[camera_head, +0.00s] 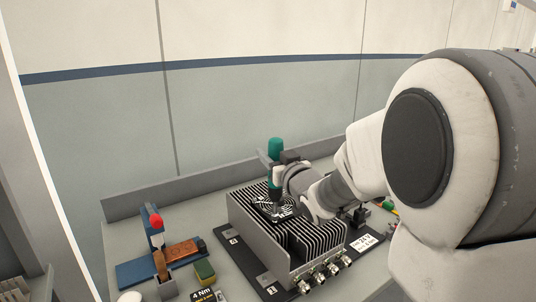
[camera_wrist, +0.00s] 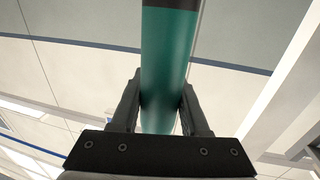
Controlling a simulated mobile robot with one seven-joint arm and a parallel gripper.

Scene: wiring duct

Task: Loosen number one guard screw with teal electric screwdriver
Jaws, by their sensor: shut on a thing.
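The teal electric screwdriver (camera_head: 275,150) stands upright over the finned grey unit, its lower end at the round fan guard (camera_head: 278,207) on top. My gripper (camera_head: 277,165) is shut on the screwdriver's body. In the wrist view, the teal body (camera_wrist: 168,70) runs between the two fingers of my gripper (camera_wrist: 160,105). I cannot tell whether the tip touches a screw. The guard screws are too small to make out, and the arm hides part of the unit's right side.
The finned unit (camera_head: 250,238) has several metal connectors (camera_head: 320,276) along its front. A green-yellow sponge (camera_head: 204,271) and a "4 Nm" card (camera_head: 204,294) lie nearby. A raised edge runs behind the bench.

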